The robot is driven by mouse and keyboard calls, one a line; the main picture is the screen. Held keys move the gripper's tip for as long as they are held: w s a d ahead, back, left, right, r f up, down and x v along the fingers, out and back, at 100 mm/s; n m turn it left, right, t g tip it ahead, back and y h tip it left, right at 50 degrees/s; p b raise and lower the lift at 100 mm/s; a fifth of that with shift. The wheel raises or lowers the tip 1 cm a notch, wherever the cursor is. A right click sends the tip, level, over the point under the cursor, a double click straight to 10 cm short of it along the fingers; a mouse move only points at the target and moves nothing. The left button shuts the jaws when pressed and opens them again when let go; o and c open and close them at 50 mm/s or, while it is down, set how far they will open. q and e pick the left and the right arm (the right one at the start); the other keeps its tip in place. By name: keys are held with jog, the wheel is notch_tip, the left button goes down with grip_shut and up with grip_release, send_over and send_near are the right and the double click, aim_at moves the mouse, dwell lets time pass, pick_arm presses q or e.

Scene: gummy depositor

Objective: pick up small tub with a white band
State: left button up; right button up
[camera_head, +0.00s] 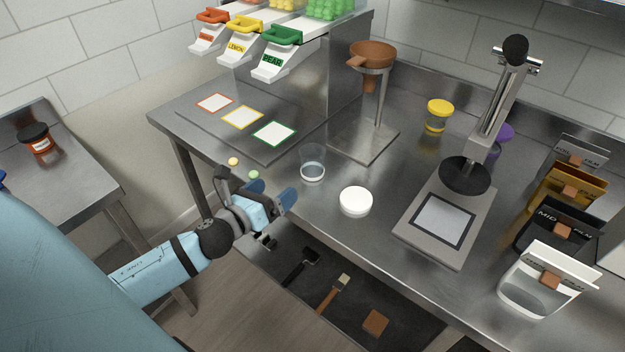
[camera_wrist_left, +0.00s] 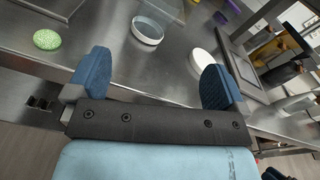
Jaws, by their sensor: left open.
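The small clear tub with a white band (camera_head: 312,172) stands upright on the steel counter, left of a round white lid (camera_head: 356,201). It also shows near the top of the left wrist view (camera_wrist_left: 147,32), beyond my fingers. My left gripper (camera_head: 287,199) is at the counter's front edge, nearer to me than the tub and apart from it. In the left wrist view its blue fingers (camera_wrist_left: 155,76) are spread wide with nothing between them. My right gripper is in neither view.
A green gummy (camera_head: 254,174) and a yellow one (camera_head: 233,161) lie left of the tub. A funnel stand (camera_head: 361,140) is behind it. A lever press (camera_head: 432,226) and several pouches (camera_head: 545,280) stand to the right. A lower shelf (camera_head: 340,270) holds tools.

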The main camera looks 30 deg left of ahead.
aim_at(305, 159)
pick_arm(q)
jog(key=w+m, duration=0.1)
jog(key=w, duration=0.2)
jog(key=w+r+m, duration=0.1)
jog(key=w, duration=0.2)
jog(key=w+m, duration=0.1)
jog(key=w, duration=0.2)
jog(key=shift+a+r+m+t, duration=0.1)
jog(key=shift+r+m+t, duration=0.2)
jog(key=shift+m+t, duration=0.1)
jog(key=shift+w+d+f+p, duration=0.1)
jog(key=shift+w+d+p, duration=0.05)
jog(key=shift+w, duration=0.85)
jog(key=shift+w+d+f+p, duration=0.1)
jog(key=shift+w+d+p, duration=0.1)
jog(key=shift+w, duration=0.8)
jog(key=shift+w+d+f+p, duration=0.1)
jog(key=shift+w+d+p, duration=0.05)
jog(key=shift+w, duration=0.85)
jog(key=c, duration=1)
